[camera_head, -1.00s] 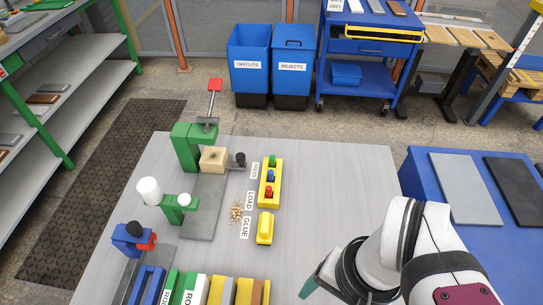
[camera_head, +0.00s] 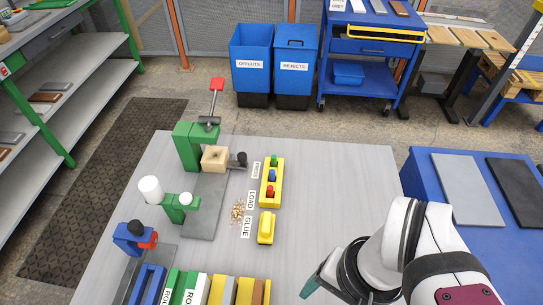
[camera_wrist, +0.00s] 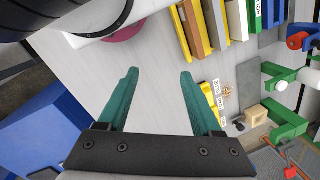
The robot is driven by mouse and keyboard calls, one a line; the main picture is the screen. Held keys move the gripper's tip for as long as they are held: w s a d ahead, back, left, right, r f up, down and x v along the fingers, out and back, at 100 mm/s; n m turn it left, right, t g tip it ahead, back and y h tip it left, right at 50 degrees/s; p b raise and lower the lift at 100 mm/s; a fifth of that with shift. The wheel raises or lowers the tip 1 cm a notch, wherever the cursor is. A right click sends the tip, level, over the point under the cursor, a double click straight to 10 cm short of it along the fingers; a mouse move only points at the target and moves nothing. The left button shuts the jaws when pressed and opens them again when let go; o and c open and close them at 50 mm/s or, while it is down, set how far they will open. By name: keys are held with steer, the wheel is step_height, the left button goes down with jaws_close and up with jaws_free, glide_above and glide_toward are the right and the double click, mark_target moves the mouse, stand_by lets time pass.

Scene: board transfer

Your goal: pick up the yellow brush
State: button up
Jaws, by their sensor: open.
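The yellow brush (camera_head: 266,228) lies on the grey table beside a small pile of shavings (camera_head: 237,211), next to the GLUE label. My gripper (camera_head: 312,288) is at the lower right of the brush in the head view, apart from it; only part of one teal finger shows there. In the wrist view my gripper (camera_wrist: 158,82) has both teal fingers spread wide, with only bare tabletop between them. A yellow piece (camera_wrist: 207,92) shows just right of the right finger; I cannot tell for sure whether it is the brush.
A yellow button box (camera_head: 271,182) stands behind the brush. A green press (camera_head: 187,147) with a wooden block (camera_head: 214,158) and a green clamp (camera_head: 178,207) stand to the left. Several boards in a rack (camera_head: 222,290) line the front edge.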

stand_by(0.4)
steer(key=o, duration=0.5)
steer(key=shift+o, duration=0.2)
steer(key=n+h, duration=0.2)
steer(key=n, duration=2.1)
glide_above(266, 222)
step_height(266, 222, down, 2)
steer(key=shift+n, duration=0.3)
step_height(266, 222, down, 16)
steer(key=shift+r, duration=0.1)
